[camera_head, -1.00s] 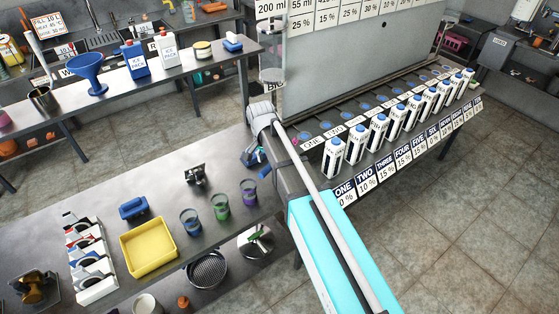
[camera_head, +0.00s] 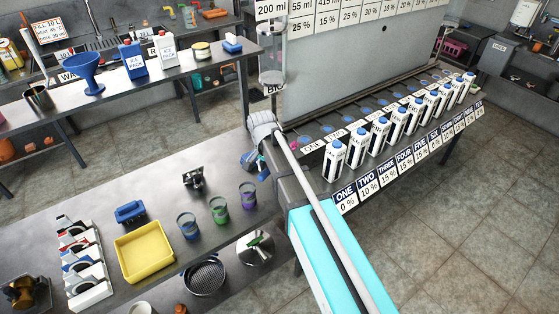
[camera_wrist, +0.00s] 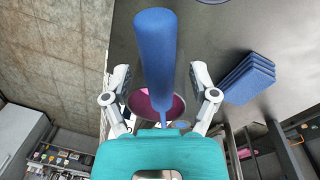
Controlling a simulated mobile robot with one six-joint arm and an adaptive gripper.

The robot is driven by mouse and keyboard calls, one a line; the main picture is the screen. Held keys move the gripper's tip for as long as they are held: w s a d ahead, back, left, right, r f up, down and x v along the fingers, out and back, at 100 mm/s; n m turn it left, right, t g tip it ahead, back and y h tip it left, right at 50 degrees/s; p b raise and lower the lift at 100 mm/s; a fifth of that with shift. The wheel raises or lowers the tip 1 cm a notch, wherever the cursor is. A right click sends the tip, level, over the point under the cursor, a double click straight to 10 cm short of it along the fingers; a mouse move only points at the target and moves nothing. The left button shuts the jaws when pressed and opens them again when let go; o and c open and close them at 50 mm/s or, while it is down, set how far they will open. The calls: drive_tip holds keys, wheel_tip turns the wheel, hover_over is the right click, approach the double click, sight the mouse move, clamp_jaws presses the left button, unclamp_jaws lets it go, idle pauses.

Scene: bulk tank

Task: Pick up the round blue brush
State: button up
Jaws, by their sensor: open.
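In the wrist view a round blue cylinder (camera_wrist: 155,60), which looks like the round blue brush, stands large between the two fingers of my gripper (camera_wrist: 161,75). A thin blue stem shows at its lower end. The fingers are open, with a gap visible on each side of it. A round vessel with a pink inside (camera_wrist: 140,103) shows behind the cylinder, partly hidden. In the head view my gripper (camera_head: 256,164) is at the right end of the near table, with blue beside it; the brush cannot be told apart there.
A stack of blue slabs (camera_wrist: 248,78) lies right of the gripper in the wrist view. On the near table are a yellow tray (camera_head: 145,252), a blue block brush (camera_head: 130,212) and several cups (camera_head: 219,210). A row of white bottles (camera_head: 380,135) stands right of my arm.

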clamp_jaws()
drive_tip(key=shift+r, duration=0.15)
idle(0.4)
wheel_tip(320, 180, up, 3)
drive_tip(key=p, duration=0.3)
drive_tip(key=s+r+p, duration=0.9)
drive_tip(key=s+p, duration=0.1)
drive_tip(key=s, duration=0.4)
drive_tip(key=shift+d+r, duration=0.15)
drive_tip(key=shift+r, duration=0.2)
